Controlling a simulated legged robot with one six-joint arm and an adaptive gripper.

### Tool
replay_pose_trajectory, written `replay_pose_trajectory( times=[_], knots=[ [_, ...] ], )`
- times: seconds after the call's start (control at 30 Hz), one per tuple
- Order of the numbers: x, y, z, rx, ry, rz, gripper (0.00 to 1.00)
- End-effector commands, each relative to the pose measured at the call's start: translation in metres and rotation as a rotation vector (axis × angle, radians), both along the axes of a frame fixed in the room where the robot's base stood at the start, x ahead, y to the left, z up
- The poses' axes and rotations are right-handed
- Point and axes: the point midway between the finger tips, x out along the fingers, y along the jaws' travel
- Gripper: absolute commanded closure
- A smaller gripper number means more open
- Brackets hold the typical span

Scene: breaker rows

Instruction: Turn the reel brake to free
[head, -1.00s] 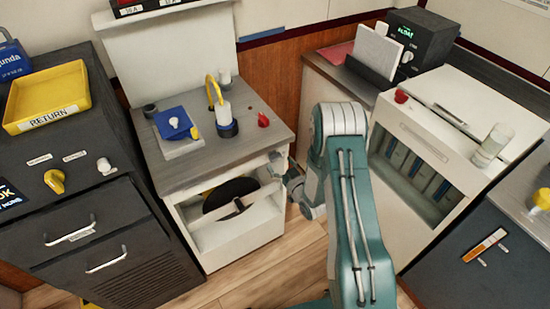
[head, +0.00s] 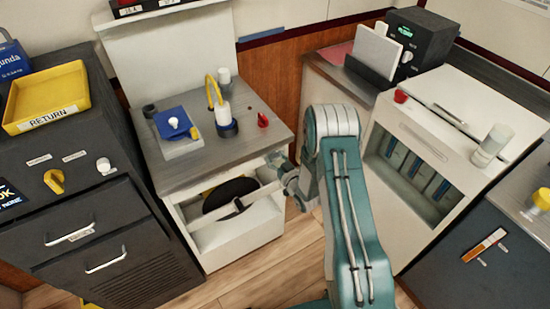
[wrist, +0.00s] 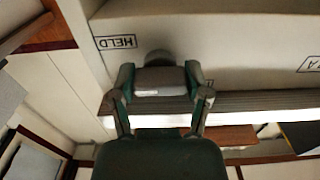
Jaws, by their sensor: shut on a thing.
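The reel cabinet (head: 180,178) has a grey top and a white front, with a black reel (head: 230,192) in its open front. My gripper (head: 281,166) is at the cabinet's right front corner, just under the top; its fingers are small and partly hidden there. In the wrist view my gripper (wrist: 160,88) is shut on a dark grey handle, which I take for the reel brake (wrist: 160,76), against the white panel. A round dark part shows behind it. An upside-down HELD label (wrist: 115,42) is beside it. Another label (wrist: 311,63) is only partly visible.
A white unit (head: 410,150) stands right of my arm, a dark drawer cabinet (head: 90,230) at left. Wooden floor is free between.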

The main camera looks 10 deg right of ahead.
Motion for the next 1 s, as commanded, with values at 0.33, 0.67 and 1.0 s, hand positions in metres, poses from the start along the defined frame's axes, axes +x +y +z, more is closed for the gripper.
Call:
replay_pose_trajectory(
  times=[0.33,0.67,1.0],
  knots=[
    [0.0015,0.0003,0.0008,-0.120,-0.041,0.000,0.85],
    [0.0017,0.0005,0.0007,-0.395,-0.131,0.001,0.85],
    [0.0017,0.0008,0.0007,-0.702,-0.231,0.002,0.85]
  ],
)
